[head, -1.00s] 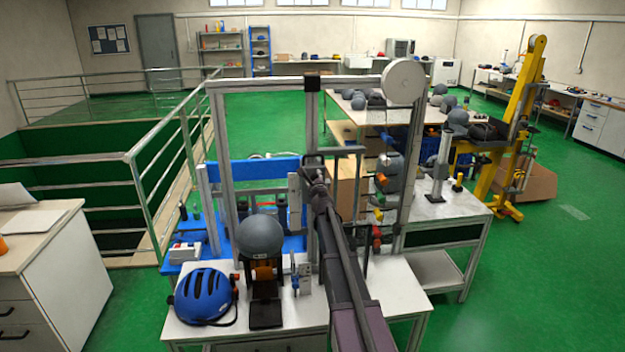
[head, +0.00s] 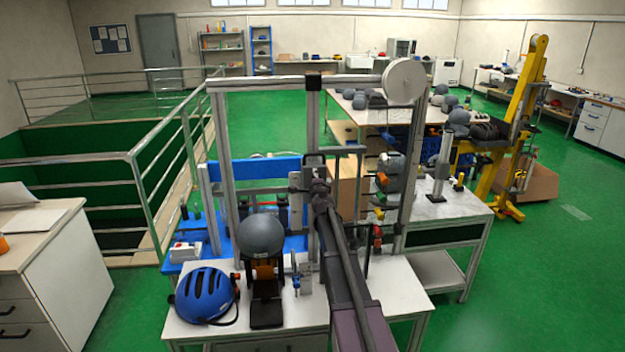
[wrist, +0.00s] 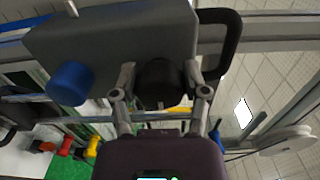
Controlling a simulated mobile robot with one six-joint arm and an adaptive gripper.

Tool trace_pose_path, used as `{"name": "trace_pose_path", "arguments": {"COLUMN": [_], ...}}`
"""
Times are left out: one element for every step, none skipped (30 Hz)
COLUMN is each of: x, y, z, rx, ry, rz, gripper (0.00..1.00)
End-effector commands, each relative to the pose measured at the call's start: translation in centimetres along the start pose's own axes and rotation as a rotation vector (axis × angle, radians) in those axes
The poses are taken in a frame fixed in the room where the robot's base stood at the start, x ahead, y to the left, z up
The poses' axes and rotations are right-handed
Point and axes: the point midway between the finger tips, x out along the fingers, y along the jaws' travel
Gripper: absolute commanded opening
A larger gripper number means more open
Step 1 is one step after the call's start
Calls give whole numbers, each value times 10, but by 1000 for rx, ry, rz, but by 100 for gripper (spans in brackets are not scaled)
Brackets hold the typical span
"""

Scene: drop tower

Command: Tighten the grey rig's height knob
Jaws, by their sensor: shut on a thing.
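The grey rig (head: 222,150) is a tall metal frame on a white table, with a wheel at its top right. My gripper (head: 320,186) is at the middle of this frame, in front of its centre post. In the wrist view my gripper (wrist: 160,98) has one finger on each side of a round black knob (wrist: 160,78) and is shut on it. The knob stands out from a dark grey block (wrist: 110,42) on the rig. A blue knob (wrist: 70,83) sits left of it, apart from the fingers. My arm hides the knob in the head view.
A black loop handle (wrist: 228,40) rises close to the right finger. A grey helmet (head: 261,236) sits on a stand at the table's front, with a blue helmet (head: 205,294) beside it. A yellow rig (head: 512,150) stands at the right. Green floor is clear at far right.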

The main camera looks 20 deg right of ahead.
Motion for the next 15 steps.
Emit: {"name": "trace_pose_path", "arguments": {"x": [2,2,2,2,2,2,2,2,2,2,2,1,1,1,1], "y": [0,0,0,0,0,0,0,0,0,0,0,0,0,0,0], "z": [1,1,1,1,1,1,1,1,1,1,1,1,1,1,0], "rx": [-15,-22,-31,-37,-41,-45,-47,-48,-49,-50,-50,-50,-50,-50,-49], "ry": [-3,-3,-3,-3,-3,-3,-3,-3,-3,-3,-3,-2,-2,-2,-2], "rz": [0,0,0,0,0,0,0,0,0,0,0,0,0,0,0], "gripper": [11,11,11,11,11,11,11,11,11,11,11,11,11,11,11]}}
